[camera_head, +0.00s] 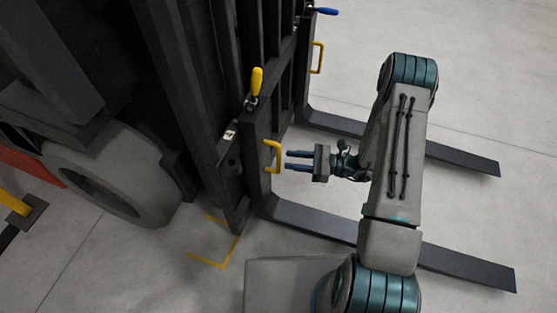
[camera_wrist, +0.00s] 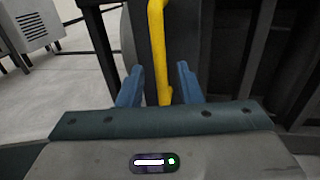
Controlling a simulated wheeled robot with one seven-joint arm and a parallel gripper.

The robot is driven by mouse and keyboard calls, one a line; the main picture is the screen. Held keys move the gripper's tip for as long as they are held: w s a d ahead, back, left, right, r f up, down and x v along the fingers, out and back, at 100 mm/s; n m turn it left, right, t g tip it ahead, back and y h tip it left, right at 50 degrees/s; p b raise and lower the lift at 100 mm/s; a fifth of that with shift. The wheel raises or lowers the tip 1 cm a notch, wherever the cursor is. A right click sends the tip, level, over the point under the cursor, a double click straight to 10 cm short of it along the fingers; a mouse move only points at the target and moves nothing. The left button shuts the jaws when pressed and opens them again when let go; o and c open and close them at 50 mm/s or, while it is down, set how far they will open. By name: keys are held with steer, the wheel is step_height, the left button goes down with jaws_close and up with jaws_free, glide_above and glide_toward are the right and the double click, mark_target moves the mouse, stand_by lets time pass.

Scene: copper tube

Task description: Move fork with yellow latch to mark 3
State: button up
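The near fork (camera_head: 315,222) has an upright yellow latch (camera_head: 257,82) at its top and a yellow handle (camera_head: 278,157) on its shank. Its long tine lies low and points right, partly hidden behind my arm. My gripper (camera_head: 288,160) is open, just right of the yellow handle, with its fingers pointing at it. In the wrist view the yellow handle (camera_wrist: 160,50) stands between the two blue fingers of my gripper (camera_wrist: 160,85), with gaps on both sides. No mark number can be read.
A far fork (camera_head: 460,158) has a blue latch (camera_head: 325,11) lying sideways and its own yellow handle (camera_head: 318,58). The dark forklift mast (camera_head: 190,70) and a grey wheel (camera_head: 115,170) fill the left. Yellow floor lines (camera_head: 210,261) show below. Open floor lies right.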

mark_target(279, 158)
steer(key=a, duration=0.3)
steer(key=a+b, duration=0.1)
steer(key=a, duration=0.1)
steer(key=shift+w, duration=0.4)
jaws_close()
steer(key=shift+s+a+p, duration=0.15)
steer(key=shift+s+p, duration=0.2)
steer(key=shift+s, duration=0.2)
jaws_free()
steer(key=shift+w, duration=0.1)
